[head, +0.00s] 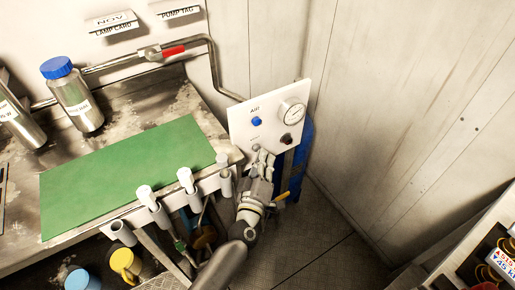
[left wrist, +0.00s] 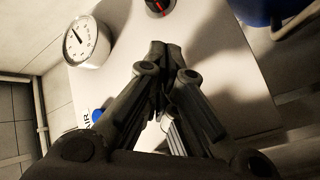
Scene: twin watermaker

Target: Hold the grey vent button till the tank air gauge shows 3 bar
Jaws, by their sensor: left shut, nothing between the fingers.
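A white panel (head: 243,129) marked AIR stands at the right end of the bench. It carries a round white gauge (head: 292,112), a blue button (head: 257,121) and a dark knob (head: 286,139) with red on it. The gauge also shows in the left wrist view (left wrist: 80,42); its needle points up and left, but its figures are too small to read. My left gripper (head: 263,156) is shut and empty, its fingertips (left wrist: 165,48) at the panel's lower part. I cannot make out the grey vent button clearly; the fingers may hide it. Contact is unclear.
A bench with a green mat (head: 130,175) lies left of the panel, with white pipe ends along its front edge. A blue-capped bottle (head: 72,95) stands behind the mat. A pipe with a red-handled valve (head: 173,50) runs along the wall. A blue container (head: 297,160) is behind the panel.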

